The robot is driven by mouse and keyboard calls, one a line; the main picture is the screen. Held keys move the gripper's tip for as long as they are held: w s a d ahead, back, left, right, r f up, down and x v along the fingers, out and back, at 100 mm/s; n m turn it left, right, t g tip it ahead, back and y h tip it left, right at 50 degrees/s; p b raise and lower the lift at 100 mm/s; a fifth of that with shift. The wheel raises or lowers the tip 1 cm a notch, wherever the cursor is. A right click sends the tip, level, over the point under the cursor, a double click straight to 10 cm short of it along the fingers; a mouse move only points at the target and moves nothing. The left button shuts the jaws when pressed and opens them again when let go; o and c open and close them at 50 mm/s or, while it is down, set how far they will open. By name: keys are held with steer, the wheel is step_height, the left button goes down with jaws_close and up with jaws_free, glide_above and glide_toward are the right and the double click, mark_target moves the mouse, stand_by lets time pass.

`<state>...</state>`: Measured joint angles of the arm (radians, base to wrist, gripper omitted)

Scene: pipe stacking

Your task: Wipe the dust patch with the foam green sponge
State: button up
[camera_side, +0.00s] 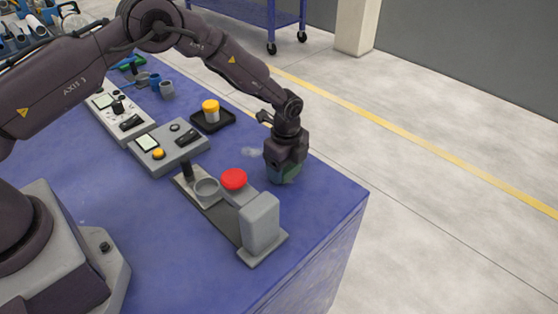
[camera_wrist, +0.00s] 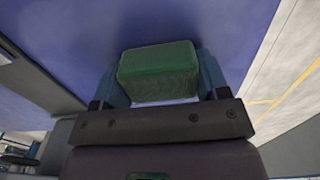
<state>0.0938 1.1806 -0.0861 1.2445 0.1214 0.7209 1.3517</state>
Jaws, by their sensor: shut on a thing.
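The green sponge (camera_wrist: 158,70) is held between the two fingers of my gripper (camera_wrist: 160,80) in the wrist view. In the side view my gripper (camera_side: 284,168) points down near the right edge of the blue table, and only a small part of the sponge (camera_side: 287,176) shows below it. The sponge is low over the table; I cannot tell whether it touches. A faint pale smudge, which looks like the dust patch (camera_side: 250,152), lies on the table just left of my gripper. Part of it may be hidden behind my gripper. I do not make it out in the wrist view.
A black tray (camera_side: 225,121) with a yellow-topped jar (camera_side: 211,110) and a grey control box (camera_side: 168,148) are further left. The table (camera_side: 330,196) is clear toward its right corner.

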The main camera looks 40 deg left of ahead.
mark_target(296, 182)
steer(key=d, duration=0.3)
steer(key=shift+s+d, duration=0.1)
steer(key=shift+d, duration=0.05)
steer(key=shift+d+r, duration=0.1)
step_height(296, 182, up, 8)
stand_by(0.5)
